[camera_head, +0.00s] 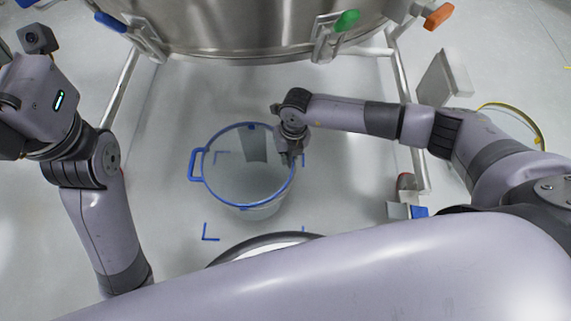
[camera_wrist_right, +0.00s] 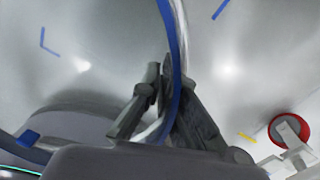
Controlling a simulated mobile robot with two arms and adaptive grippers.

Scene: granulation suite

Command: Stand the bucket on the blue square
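The bucket (camera_head: 262,209) is translucent with a blue rim and a blue handle on its left side. It appears upright over the upper part of the blue square, which is marked on the floor by blue corner brackets (camera_head: 210,238). One bracket shows through or beside the bucket in the right wrist view (camera_wrist_right: 45,45). I cannot tell whether the bucket's base touches the floor. My right gripper (camera_head: 288,158) is at the bucket's right edge. In the right wrist view its fingers (camera_wrist_right: 172,82) are closed on either side of the blue rim. My left gripper's fingers are outside the picture.
A large steel vessel (camera_head: 250,35) stands behind the bucket on a pale tubular frame (camera_head: 403,100). A red caster (camera_wrist_right: 291,130) shows at the right in the wrist view. A round steel edge (camera_head: 265,240) lies in front of the brackets. Floor left of the bucket is clear.

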